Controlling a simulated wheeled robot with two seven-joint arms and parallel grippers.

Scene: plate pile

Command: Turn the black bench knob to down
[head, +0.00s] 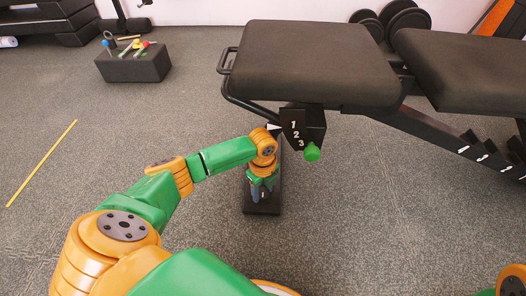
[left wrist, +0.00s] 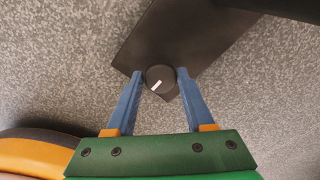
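The black bench knob (left wrist: 161,79) is round with a white mark, seen in the left wrist view on a black plate (left wrist: 178,36). The mark slants toward the picture's lower left. My left gripper (left wrist: 159,72) has one blue finger on each side of the knob, close to its edges; I cannot tell whether they press on it. In the head view my left gripper (head: 262,190) points down over the black foot plate (head: 263,208) below the bench seat and hides the knob. My right gripper is not in view.
The black bench seat (head: 310,62) overhangs just behind my left wrist. A black box marked 1 2 3 (head: 316,125) with a green knob (head: 312,152) hangs beside it. A black block with small coloured items (head: 133,66) stands at the upper left. The left floor is mostly clear.

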